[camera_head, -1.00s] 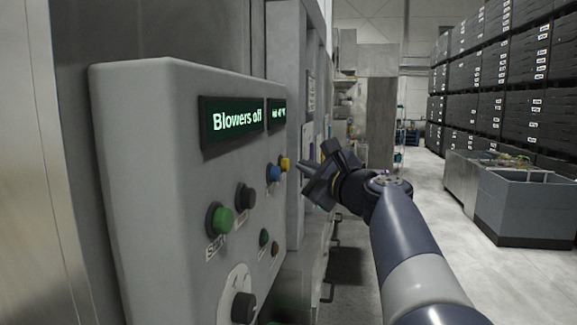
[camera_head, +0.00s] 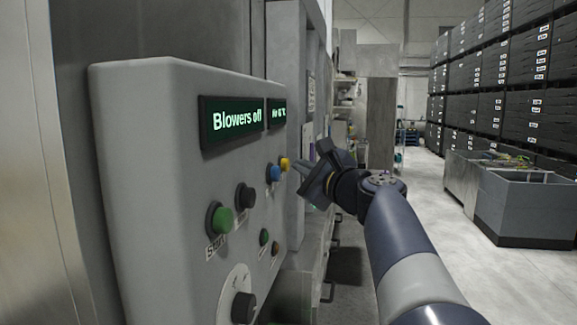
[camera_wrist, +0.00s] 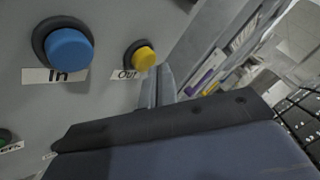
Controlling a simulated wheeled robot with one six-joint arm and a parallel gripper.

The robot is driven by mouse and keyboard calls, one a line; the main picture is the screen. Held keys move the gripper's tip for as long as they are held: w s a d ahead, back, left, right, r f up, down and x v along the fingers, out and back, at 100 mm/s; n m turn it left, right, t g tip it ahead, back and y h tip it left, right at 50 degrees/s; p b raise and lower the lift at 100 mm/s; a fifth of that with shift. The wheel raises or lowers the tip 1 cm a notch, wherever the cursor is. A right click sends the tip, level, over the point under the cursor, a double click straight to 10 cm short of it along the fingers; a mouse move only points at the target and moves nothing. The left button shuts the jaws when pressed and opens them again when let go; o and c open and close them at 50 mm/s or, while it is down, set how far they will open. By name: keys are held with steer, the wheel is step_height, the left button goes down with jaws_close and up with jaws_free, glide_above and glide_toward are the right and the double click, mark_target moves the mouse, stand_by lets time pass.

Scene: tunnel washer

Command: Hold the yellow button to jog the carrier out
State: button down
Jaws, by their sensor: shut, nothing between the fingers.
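The yellow button (camera_head: 285,164) is on the right part of the grey control panel (camera_head: 160,200). In the wrist view the yellow button (camera_wrist: 144,58) has the label "Out" (camera_wrist: 125,74) beside it. The blue button (camera_head: 273,173) sits to its left, and in the wrist view its label (camera_wrist: 54,75) reads "In". My gripper (camera_head: 298,163) is shut and empty. Its tip points at the yellow button from the right and looks very close to it in the head view. I cannot tell whether they touch. In the wrist view the fingertips (camera_wrist: 160,84) show just below and right of the yellow button.
The display (camera_head: 234,120) reads "Blowers off". A green button (camera_head: 221,220), a black knob (camera_head: 245,196) and a rotary dial (camera_head: 243,306) are lower on the panel. Grey bins (camera_head: 530,205) and stacked dark crates (camera_head: 510,90) stand right of a clear floor aisle.

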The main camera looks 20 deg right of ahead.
steer(key=shift+w+a, duration=0.25)
steer(key=shift+a, duration=0.15)
stand_by(0.5)
steer(key=shift+d, duration=0.1)
stand_by(5.1)
steer(key=shift+s+d, duration=0.5)
steer(key=shift+d, duration=0.1)
steer(key=shift+d, duration=0.1)
steer(key=shift+s+d+b, duration=0.25)
steer(key=shift+s+d, duration=0.45)
steer(key=shift+d, duration=0.3)
steer(key=shift+s+d+b, duration=0.2)
steer(key=shift+s+d, duration=0.5)
steer(key=shift+d, duration=0.3)
